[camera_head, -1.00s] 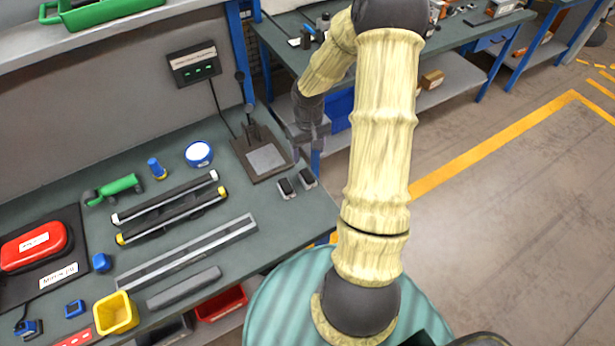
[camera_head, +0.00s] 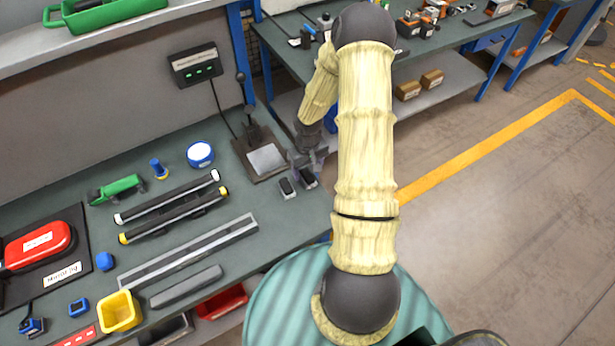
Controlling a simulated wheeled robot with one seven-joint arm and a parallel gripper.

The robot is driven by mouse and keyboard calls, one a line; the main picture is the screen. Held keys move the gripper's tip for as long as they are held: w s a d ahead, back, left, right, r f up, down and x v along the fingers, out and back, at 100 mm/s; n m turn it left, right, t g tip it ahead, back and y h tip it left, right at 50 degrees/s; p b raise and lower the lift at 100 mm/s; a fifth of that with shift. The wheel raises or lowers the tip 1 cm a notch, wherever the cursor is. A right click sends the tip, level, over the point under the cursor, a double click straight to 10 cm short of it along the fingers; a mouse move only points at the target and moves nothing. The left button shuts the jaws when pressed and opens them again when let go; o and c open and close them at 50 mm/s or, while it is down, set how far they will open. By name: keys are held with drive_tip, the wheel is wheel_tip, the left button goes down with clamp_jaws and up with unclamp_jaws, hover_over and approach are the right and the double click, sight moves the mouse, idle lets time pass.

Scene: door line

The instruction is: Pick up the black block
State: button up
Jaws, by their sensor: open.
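Two small dark blocks lie side by side near the right edge of the workbench. The left dark block (camera_head: 287,187) is fully in view, with a black top and a grey lower edge. The right dark block (camera_head: 309,179) is partly covered by my gripper. I cannot tell from this view which one the task calls the black block. My gripper (camera_head: 306,162) is open and points down over the right block. The picture is too small to show whether the fingers are around it or still above it.
A dark plate with a grey pad (camera_head: 266,159) lies just left of my gripper. A blue round container (camera_head: 200,154), dark bars (camera_head: 172,208) and a grey rail (camera_head: 188,252) lie further left on the workbench (camera_head: 250,205). The bench edge is close to the blocks.

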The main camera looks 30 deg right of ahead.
sight(307, 174)
drive_tip(key=shift+f, duration=1.65)
drive_tip(key=shift+c, duration=0.2)
drive_tip(key=c, duration=1.2)
drive_tip(key=shift+c, duration=0.2)
drive_tip(key=shift+r, duration=0.1)
wheel_tip(307, 174, up, 10)
drive_tip(key=shift+f+b, duration=0.1)
drive_tip(key=shift+b, duration=0.3)
